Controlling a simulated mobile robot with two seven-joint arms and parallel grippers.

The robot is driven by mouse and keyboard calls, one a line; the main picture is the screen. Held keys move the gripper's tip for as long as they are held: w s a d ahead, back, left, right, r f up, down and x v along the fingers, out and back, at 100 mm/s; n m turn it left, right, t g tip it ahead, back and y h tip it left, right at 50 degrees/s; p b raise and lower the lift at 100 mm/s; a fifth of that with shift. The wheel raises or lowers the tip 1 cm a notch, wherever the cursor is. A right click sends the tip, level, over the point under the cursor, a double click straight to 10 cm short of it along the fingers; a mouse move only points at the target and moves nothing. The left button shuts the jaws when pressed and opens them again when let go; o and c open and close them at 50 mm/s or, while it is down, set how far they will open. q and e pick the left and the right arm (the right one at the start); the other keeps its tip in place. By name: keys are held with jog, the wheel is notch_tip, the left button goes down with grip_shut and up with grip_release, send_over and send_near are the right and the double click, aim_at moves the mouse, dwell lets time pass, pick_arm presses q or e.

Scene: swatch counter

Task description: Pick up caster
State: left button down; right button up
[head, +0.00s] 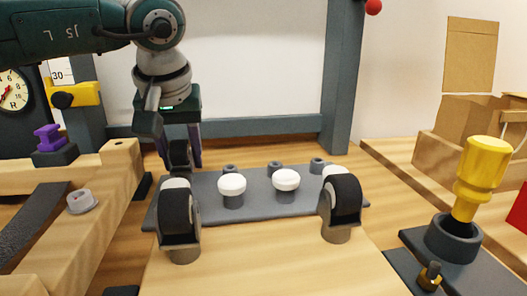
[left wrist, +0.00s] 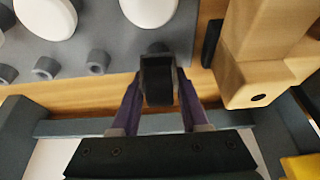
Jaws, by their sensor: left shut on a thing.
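My left gripper (head: 181,158) reaches down at the back left of a grey rack plate (head: 260,203). Its purple fingers are shut on a black caster (head: 179,153). In the left wrist view the gripper (left wrist: 157,92) has one finger on each side of the dark caster (left wrist: 157,78), at the plate's edge. I cannot tell whether the caster is clear of the plate. Two more black-wheeled casters stand in front, one at left (head: 178,213) and one at right (head: 342,199). My right gripper is not in view.
White knobs (head: 232,184) and small grey sockets (head: 275,167) are on the plate. A wooden beam frame (head: 118,170) stands close at left. A yellow-handled tool (head: 482,170) sits in a dark holder at right. The wooden top in front is clear.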

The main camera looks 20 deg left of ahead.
pick_arm(q)
notch_tip(320, 180, up, 20)
jog(key=p, duration=0.2)
jog(key=shift+p, duration=0.35)
jog(key=shift+s+f, duration=0.1)
